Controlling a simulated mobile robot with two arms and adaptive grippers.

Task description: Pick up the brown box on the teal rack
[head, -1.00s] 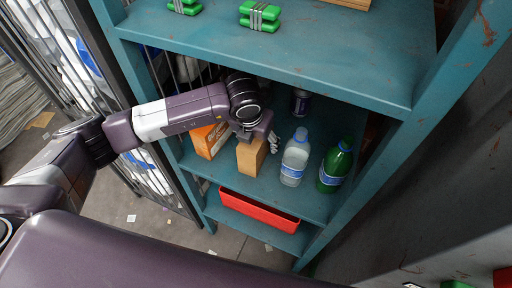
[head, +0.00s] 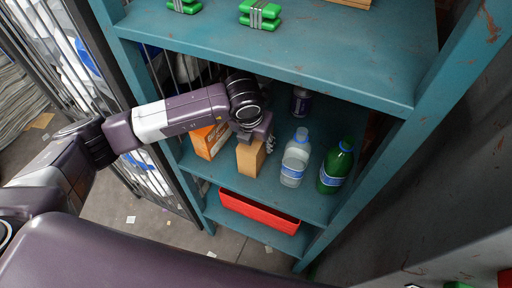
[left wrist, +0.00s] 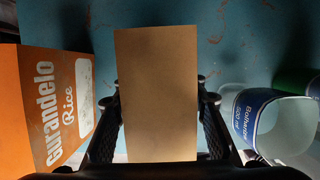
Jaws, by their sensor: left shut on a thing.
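The brown box (head: 250,157) stands on the middle shelf of the teal rack (head: 345,77). In the left wrist view the brown box (left wrist: 157,95) fills the middle of the picture, between the two fingers. My left gripper (head: 258,140) has reached into the rack and is shut on the box; its fingers (left wrist: 158,120) lie along both sides of it. In the head view the arm hides the top of the box. I cannot tell whether the box is clear of the shelf. My right gripper is not in view.
An orange rice box (head: 210,139) stands close to the left of the brown box. A clear bottle (head: 295,160) and a green bottle (head: 336,168) stand to the right, a dark can (head: 300,102) behind. A red bin (head: 259,210) sits below; green packs (head: 260,14) lie above.

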